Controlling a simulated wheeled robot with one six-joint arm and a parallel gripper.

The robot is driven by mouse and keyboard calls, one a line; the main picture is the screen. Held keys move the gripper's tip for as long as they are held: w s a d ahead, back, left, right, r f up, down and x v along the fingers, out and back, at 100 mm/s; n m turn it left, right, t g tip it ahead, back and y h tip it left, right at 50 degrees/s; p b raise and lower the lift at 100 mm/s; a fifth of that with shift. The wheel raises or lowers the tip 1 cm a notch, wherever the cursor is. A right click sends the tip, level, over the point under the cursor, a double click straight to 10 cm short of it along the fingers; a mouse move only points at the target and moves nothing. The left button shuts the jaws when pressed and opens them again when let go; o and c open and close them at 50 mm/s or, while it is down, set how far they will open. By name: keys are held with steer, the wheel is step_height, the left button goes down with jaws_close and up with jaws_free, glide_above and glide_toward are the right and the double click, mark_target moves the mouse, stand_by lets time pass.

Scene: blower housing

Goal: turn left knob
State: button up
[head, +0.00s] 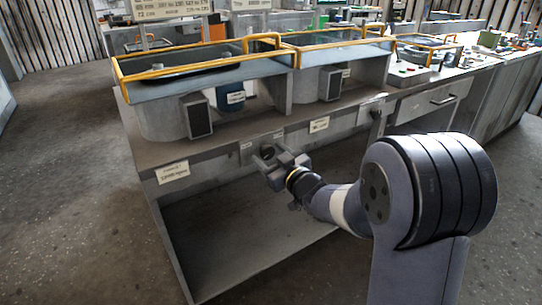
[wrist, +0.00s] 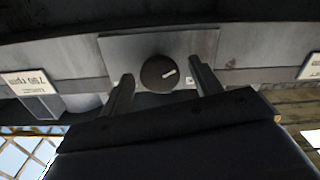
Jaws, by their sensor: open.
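A round dark knob (wrist: 159,73) with a white pointer mark sits on a grey plate (wrist: 205,45) in the wrist view. The pointer is tilted towards the upper right. My gripper (wrist: 161,78) is open, with one finger on each side of the knob and visible gaps between. In the head view my gripper (head: 277,165) is at the front panel of the left bench, and the knob is mostly hidden behind it. I cannot tell how far the fingertips reach along the knob.
Blower housings with yellow-railed glass tops (head: 205,65) stand on the bench. A label (head: 172,172) is on the panel at left, another label (head: 319,125) at right. Below is an open shelf space (head: 250,235). A drawer (head: 430,100) is further right. The floor (head: 70,180) at left is clear.

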steer(key=p+v, duration=0.1)
steer(key=v, duration=1)
steer(key=shift+w+a, duration=0.1)
steer(key=shift+w, duration=0.1)
steer(key=b+x, duration=0.1)
steer(key=x, duration=0.9)
steer(key=shift+w+a, duration=0.15)
steer(key=shift+w+a+r+p, duration=0.1)
steer(key=shift+r+p, duration=0.05)
steer(key=shift+p, duration=0.2)
steer(key=shift+m, duration=0.4)
